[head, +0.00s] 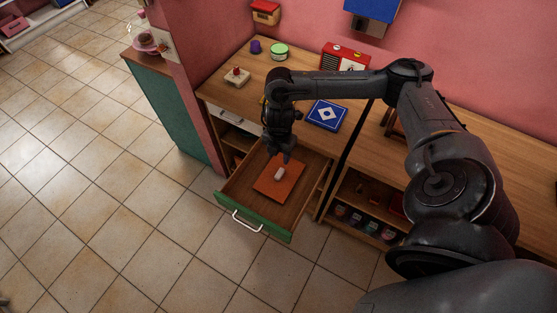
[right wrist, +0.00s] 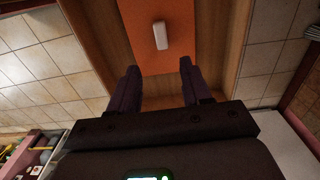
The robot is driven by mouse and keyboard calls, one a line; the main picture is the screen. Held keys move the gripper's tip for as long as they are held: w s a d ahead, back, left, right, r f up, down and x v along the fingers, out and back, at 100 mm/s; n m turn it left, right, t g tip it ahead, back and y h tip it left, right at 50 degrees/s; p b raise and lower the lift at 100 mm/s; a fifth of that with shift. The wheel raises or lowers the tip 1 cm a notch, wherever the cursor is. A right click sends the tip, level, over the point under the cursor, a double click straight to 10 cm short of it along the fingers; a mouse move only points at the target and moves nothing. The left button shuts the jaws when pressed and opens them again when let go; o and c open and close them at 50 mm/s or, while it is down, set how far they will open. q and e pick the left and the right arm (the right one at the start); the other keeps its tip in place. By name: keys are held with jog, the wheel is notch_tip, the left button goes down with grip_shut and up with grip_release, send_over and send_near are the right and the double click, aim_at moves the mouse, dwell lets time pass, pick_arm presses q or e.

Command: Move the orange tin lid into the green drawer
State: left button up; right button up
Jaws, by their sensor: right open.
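The orange tin lid (head: 290,188) is a flat rectangle with a small pale handle on top. It lies inside the pulled-out green drawer (head: 275,233), apparently flat on the wooden floor. My right gripper (head: 286,156) is above the back part of the drawer, pointing down, close to the lid. In the right wrist view, its two fingers (right wrist: 158,78) are spread with nothing between them. The lid (right wrist: 182,58) and its pale handle show just beyond the fingertips, apart from them. My left gripper is not in view.
The wooden counter (head: 225,93) above the drawer holds a blue patterned box (head: 326,115), a red radio-like box (head: 344,57), a green-banded round tin (head: 279,51) and a purple cup (head: 256,46). Shelves with jars (head: 357,219) stand right of the drawer. Tiled floor in front is clear.

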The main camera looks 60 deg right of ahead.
jog(key=w+a+f+t+y, duration=0.1)
jog(key=a, duration=0.4)
jog(key=w+a+f+n+t, duration=0.1)
jog(key=a, duration=0.5)
jog(key=w+a+f+t+y, duration=0.1)
jog(key=a, duration=0.5)
jog(key=shift+w+a+f+y, duration=0.2)
jog(key=shift+a+f+y, duration=0.1)
jog(key=shift+f, duration=0.1)
jog(key=s+a+r+m+t, duration=0.1)
jog(key=a+r+m+t, duration=0.1)
jog(key=a+r+m, duration=0.3)
jog(key=s+a+m+t, duration=0.1)
jog(key=a+m+t, duration=0.2)
jog(key=a, duration=0.5)
jog(key=s+d+f+m+g+h, duration=0.1)
jog(key=s+d+m+g, duration=0.3)
jog(key=s+d+m, duration=0.4)
jog(key=s+h, duration=0.1)
jog(key=s, duration=0.2)
jog(key=shift+s+d+m, duration=0.25)
jog(key=shift+d+m, duration=0.05)
jog(key=shift+d, duration=0.05)
